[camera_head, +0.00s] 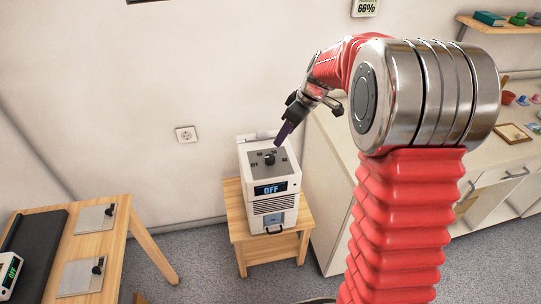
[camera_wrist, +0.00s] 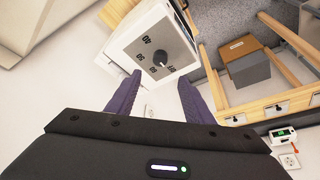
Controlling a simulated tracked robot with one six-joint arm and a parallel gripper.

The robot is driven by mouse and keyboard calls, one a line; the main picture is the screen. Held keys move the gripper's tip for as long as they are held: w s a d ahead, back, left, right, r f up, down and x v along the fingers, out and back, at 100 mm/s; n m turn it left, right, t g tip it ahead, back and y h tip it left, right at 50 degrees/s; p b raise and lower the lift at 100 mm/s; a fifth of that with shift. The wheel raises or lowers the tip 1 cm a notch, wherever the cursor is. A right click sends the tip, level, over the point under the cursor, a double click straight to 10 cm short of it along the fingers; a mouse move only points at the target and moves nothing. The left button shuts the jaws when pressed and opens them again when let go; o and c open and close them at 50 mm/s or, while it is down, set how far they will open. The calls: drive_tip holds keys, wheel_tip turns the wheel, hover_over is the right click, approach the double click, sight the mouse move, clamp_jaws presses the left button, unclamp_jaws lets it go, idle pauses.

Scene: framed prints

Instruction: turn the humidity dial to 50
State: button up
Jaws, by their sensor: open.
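The humidity dial is a black knob (camera_head: 269,158) on the grey top panel (camera_head: 255,168) of a white appliance (camera_head: 258,209). The appliance's blue display (camera_head: 271,189) reads OFF. In the wrist view, the dial (camera_wrist: 157,63) shows on the panel with marks around it, including 40 and 50; some marks are hard to read. My gripper (camera_head: 281,137) hovers just above the dial in the head view. Its purple fingers are open in the wrist view (camera_wrist: 158,88), spread apart with nothing between them, and the dial appears beyond the tips.
The appliance stands on a small wooden table (camera_head: 239,229). A white counter (camera_head: 332,178) is close on its right. A wooden bench (camera_head: 99,245) with two plates and a black mat is on the left. A wall display (camera_head: 365,7) reads 66%.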

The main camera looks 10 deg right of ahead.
sight(270, 157)
idle(0.3)
drive_tip(key=x, duration=1.3)
drive_tip(key=shift+w+a+f, duration=0.1)
drive_tip(key=shift+w+f, duration=0.05)
drive_tip(key=shift+f, duration=0.2)
drive_tip(key=shift+c, duration=0.5)
drive_tip(key=c, duration=0.9)
drive_tip(key=shift+a, duration=0.15)
